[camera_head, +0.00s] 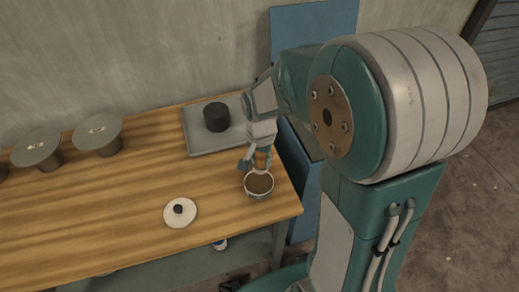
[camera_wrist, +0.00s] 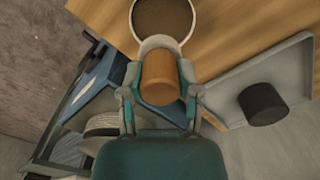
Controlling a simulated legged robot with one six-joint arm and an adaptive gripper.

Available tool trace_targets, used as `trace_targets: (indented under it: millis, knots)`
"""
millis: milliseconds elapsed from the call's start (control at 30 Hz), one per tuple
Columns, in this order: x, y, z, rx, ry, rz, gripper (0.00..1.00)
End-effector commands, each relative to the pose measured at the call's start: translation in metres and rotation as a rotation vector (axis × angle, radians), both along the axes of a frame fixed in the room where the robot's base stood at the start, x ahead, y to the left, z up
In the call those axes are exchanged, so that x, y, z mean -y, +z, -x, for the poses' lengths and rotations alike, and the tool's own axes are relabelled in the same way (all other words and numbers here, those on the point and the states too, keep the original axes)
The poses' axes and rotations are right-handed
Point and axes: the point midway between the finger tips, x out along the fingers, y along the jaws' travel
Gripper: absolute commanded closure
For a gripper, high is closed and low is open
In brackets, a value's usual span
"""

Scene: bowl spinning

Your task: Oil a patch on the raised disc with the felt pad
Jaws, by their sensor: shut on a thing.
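My gripper (camera_wrist: 160,90) is shut on an orange-brown cylindrical handle (camera_wrist: 160,78) in the wrist view. A pale rounded piece (camera_wrist: 157,43) shows at the handle's far end, likely the felt pad; its underside is hidden. In the head view my gripper (camera_head: 255,163) is over or just behind a pale bowl (camera_head: 259,195) with brown contents. The bowl also shows in the wrist view (camera_wrist: 191,36); whether the pad touches it I cannot tell. Grey raised discs on stems stand at the left, one (camera_head: 97,128) nearer and another (camera_head: 36,144) farther left.
A grey tray (camera_head: 194,137) at the back holds a black cylinder (camera_head: 216,115). A white lid-like disc (camera_head: 184,219) with a dark knob lies near the table's front edge. The wooden table (camera_head: 120,185) is clear between it and the raised discs. The wall is behind.

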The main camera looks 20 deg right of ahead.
Motion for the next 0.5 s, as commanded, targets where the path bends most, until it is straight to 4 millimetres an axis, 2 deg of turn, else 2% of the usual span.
trace_targets:
  millis: [233,500]
  knots:
    - [-0.006,-0.012,0.002,-0.002,0.001,0.005,0.95]
    - [0.003,-0.040,0.002,-0.003,0.000,-0.004,0.95]
